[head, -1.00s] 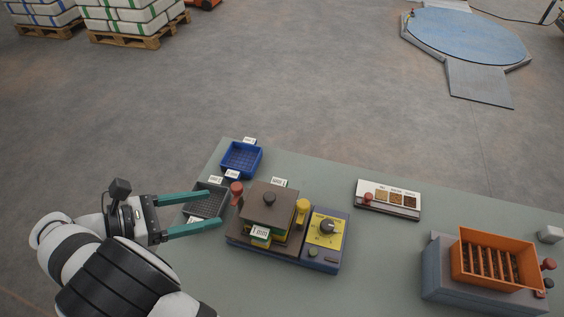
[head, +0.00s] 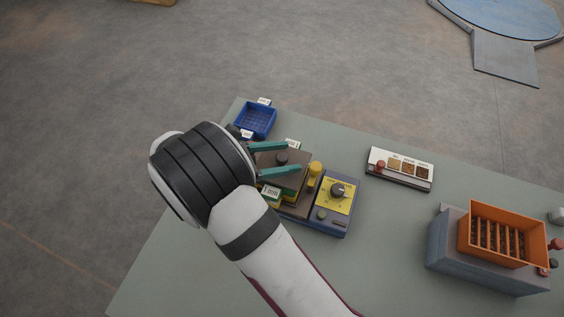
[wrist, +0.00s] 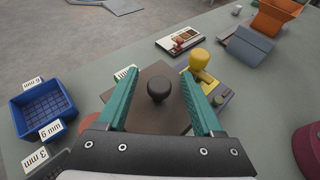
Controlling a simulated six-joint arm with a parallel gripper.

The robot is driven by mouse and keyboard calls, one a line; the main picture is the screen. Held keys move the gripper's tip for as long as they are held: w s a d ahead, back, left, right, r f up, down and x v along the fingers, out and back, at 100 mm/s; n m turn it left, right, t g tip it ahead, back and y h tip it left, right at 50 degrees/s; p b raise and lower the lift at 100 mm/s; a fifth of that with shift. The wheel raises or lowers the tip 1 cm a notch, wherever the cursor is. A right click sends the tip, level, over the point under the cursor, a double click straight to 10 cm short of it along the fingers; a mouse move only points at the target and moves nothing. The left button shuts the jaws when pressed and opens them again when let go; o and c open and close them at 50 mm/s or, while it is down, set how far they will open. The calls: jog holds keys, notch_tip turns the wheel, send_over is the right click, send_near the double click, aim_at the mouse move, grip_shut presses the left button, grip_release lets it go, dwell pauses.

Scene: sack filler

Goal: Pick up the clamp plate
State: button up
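The clamp plate (wrist: 148,85) is a dark brown square plate with a round black knob (wrist: 158,89) on top. In the head view the plate (head: 291,179) sits on a stack on the blue machine, partly hidden by my gripper. My gripper (head: 292,157) is open, with its two teal fingers reaching over the plate. In the wrist view the gripper (wrist: 163,76) has one finger on each side of the knob, with gaps on both sides. It touches neither side of the knob there. How high the fingers are above the plate is hard to tell.
A yellow knob (head: 315,169) and a yellow dial panel (head: 335,195) stand right of the plate. A blue tray (head: 272,121) is behind left. A sample board (head: 400,182) and an orange slotted bin (head: 466,232) are further right. The table's front middle is clear.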

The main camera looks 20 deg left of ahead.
grip_shut()
dwell(0.3)
